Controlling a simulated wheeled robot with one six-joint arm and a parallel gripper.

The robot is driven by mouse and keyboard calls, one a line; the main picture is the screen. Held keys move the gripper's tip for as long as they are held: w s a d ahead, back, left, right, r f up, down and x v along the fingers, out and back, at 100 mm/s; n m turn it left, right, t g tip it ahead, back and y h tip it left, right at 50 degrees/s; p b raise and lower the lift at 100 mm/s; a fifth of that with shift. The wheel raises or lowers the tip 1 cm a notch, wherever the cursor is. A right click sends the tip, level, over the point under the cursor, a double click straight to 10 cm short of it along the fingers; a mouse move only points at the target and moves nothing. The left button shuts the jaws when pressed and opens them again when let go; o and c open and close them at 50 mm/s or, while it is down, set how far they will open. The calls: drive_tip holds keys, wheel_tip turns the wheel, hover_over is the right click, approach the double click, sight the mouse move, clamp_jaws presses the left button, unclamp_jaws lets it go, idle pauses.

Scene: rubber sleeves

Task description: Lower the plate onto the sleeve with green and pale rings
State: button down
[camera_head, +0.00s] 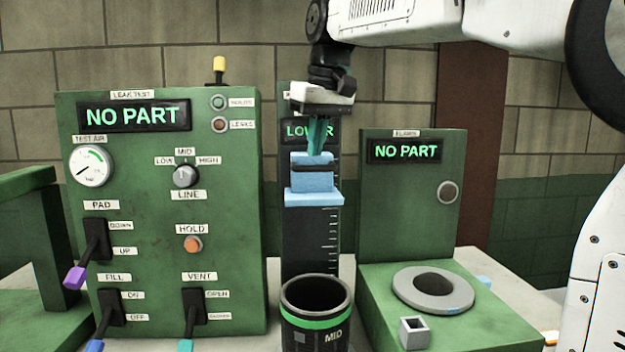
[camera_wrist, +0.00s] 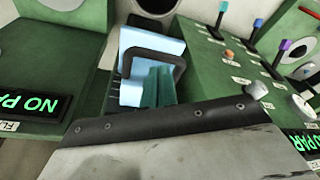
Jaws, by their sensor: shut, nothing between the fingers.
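A dark sleeve (camera_head: 318,338) with a green ring and the label MID stands upright at the front, its open top facing up. I cannot make out a pale ring on it. Above and behind it, a light blue plate (camera_head: 314,198) with a raised block and dark handle sits on an upright scaled column. The blue part also shows in the wrist view (camera_wrist: 132,92), with its black handle. My gripper (camera_head: 316,150) has teal fingers, shut and empty, pointing down at the top of the blue block. In the wrist view the fingers (camera_wrist: 155,85) overlap the handle; I cannot tell whether they touch.
A display on the column, partly hidden by my gripper, seems to read LOWER. At left is a green leak-test panel (camera_head: 225,270) with levers, gauge and NO PART display. At right is a green station (camera_head: 385,285) with a grey ring (camera_head: 407,293), also reading NO PART.

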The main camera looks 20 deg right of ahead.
sight(316, 196)
idle(0.3)
wheel_tip(316, 196, down, 19)
drive_tip(key=shift+r, duration=0.2)
idle(2.3)
idle(0.3)
drive_tip(key=shift+r, duration=4.1)
drive_tip(key=shift+f, duration=0.2)
drive_tip(key=s+f, duration=0.5)
drive_tip(key=s, duration=0.4)
drive_tip(key=s+f+m+g, duration=0.1)
drive_tip(key=s+f, duration=0.4)
drive_tip(key=s, duration=0.5)
drive_tip(key=s+f+m, duration=0.1)
drive_tip(key=s+f, duration=0.4)
drive_tip(key=s, duration=0.5)
drive_tip(key=shift+d+f+h, duration=0.3)
drive_tip(key=shift+d, duration=0.1)
